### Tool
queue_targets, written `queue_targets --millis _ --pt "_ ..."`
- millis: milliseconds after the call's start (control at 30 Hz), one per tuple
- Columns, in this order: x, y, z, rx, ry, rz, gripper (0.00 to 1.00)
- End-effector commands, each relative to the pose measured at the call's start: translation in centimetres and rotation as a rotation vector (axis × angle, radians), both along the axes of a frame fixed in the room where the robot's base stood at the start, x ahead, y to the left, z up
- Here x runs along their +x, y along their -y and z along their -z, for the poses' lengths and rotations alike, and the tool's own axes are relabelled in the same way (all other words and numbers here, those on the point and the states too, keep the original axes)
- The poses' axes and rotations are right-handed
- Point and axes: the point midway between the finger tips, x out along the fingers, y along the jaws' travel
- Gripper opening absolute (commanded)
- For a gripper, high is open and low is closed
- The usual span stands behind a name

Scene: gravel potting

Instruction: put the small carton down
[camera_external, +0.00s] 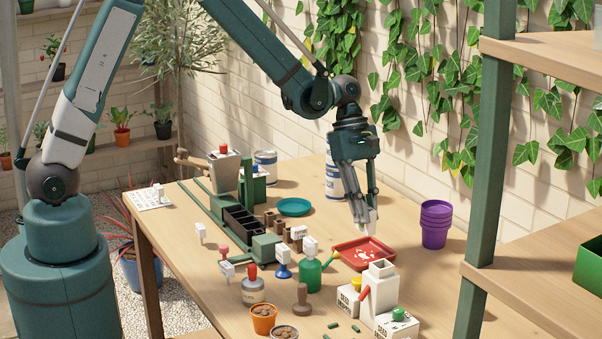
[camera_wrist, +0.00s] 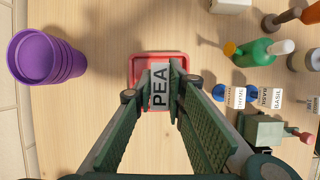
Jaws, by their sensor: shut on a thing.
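The small carton (camera_external: 372,221) is white, with the black letters PEA on the face that shows in the wrist view (camera_wrist: 160,88). My gripper (camera_external: 363,214) is shut on it, with one finger on each side and its lower end pointing down. The fingers hide part of its sides. In the outside view the carton hangs just above the back part of a red tray (camera_external: 342,262), apart from it as far as I can tell. In the wrist view the tray (camera_wrist: 137,66) lies behind the carton.
Purple stacked pots (camera_external: 435,225) stand right of the tray. A white block-like vessel (camera_external: 379,290) and seed boxes (camera_external: 350,301) stand in front of it. A green bottle (camera_external: 310,276) stands left, and a teal saucer (camera_external: 294,207) lies behind left. Bare table shows between tray and pots.

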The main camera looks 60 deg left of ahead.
Motion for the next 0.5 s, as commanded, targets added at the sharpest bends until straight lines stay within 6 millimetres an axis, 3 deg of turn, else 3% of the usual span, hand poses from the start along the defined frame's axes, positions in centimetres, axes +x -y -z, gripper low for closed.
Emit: queue_targets --millis 200,500 --pt "0.0 0.0 2.6 0.000 0.000 0.000 0.02" --pt "0.0 0.0 3.0 0.000 0.000 0.000 0.02"
